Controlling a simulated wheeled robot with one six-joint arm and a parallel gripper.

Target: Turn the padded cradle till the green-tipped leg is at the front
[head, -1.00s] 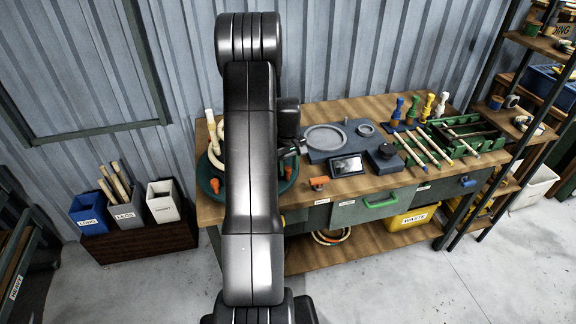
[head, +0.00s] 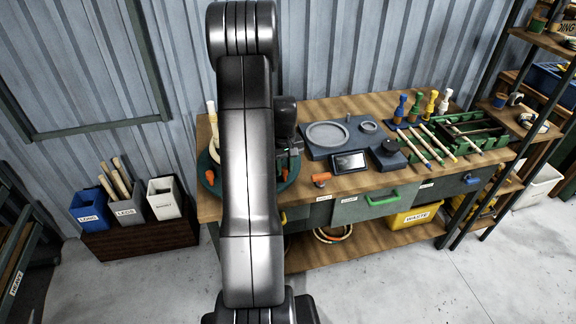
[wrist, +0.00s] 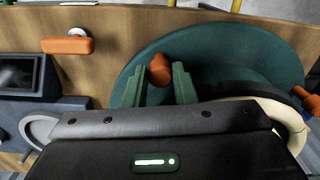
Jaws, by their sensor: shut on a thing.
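The padded cradle is a dark green round turntable (head: 208,161) at the bench's left end, mostly hidden behind my arm. In the wrist view its green disc (wrist: 236,48) carries a cream curved piece (wrist: 268,104) at right. Orange knobs stand at its rim. My gripper (wrist: 159,82) has its two green fingers shut on one orange knob (wrist: 159,68). Another orange knob (wrist: 305,97) is at right in the wrist view. One pale upright leg (head: 211,112) shows left of my arm in the head view. No green tip shows on the cradle.
An orange-handled clamp (head: 321,178) is on the bench's front edge beside the turntable. A grey fixture with a screen (head: 349,162) stands to the right. Rods lie on a green rack (head: 446,146).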

